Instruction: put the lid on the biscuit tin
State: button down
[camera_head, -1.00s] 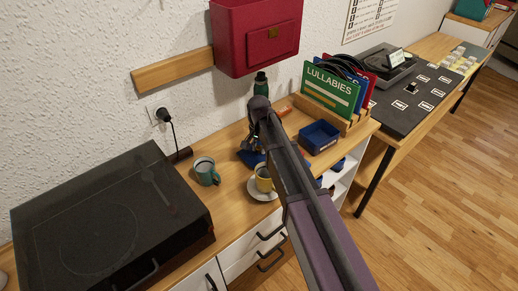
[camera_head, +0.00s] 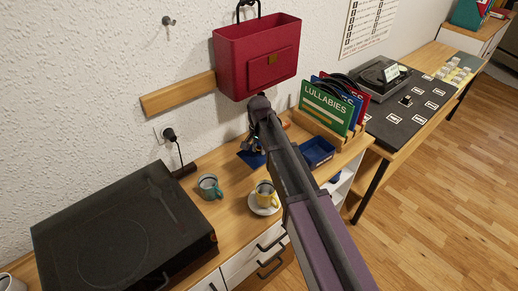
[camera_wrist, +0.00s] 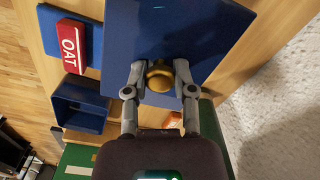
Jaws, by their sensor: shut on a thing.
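My gripper (camera_wrist: 159,82) is closed around the gold knob (camera_wrist: 160,76) of a flat dark blue lid (camera_wrist: 205,30). In the head view the lid (camera_head: 251,158) shows partly beside my arm's far end, over the back of the wooden counter. Whether it touches the counter I cannot tell. An open, square blue tin (camera_head: 318,152) stands on the counter to the right of the lid, in front of the folder rack. In the wrist view the tin (camera_wrist: 82,104) is at left, apart from the lid, and looks empty.
A red OAT pack (camera_wrist: 72,46) lies by the tin. A teal mug (camera_head: 209,187) and a yellow cup (camera_head: 266,192) on a saucer stand at the front. The folder rack (camera_head: 326,130) is behind the tin. A red wall box (camera_head: 255,55) hangs above.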

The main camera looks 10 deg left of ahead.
jog(key=shift+r+p, duration=0.3)
jog(key=shift+r, duration=0.25)
dwell(0.4)
jog(key=shift+w+d, duration=0.25)
jog(key=shift+d, duration=0.15)
jog(key=w+d+r+p, duration=0.1)
jog(key=w+d, duration=0.2)
jog(key=d, duration=0.4)
jog(key=w+d+r+p, duration=0.1)
jog(key=w+d, duration=0.3)
jog(key=d, duration=0.2)
jog(key=w+d+m, duration=0.1)
jog(key=w+d, duration=0.2)
jog(key=d, duration=0.4)
jog(key=shift+w+d+r+p, duration=0.15)
jog(key=shift+d+r+p, duration=0.15)
jog(key=shift+r+p, duration=0.1)
jog(key=shift+f, duration=0.2)
jog(key=shift+f+b, duration=2.8)
jog(key=shift+b, duration=0.2)
jog(key=shift+f+b, duration=0.35)
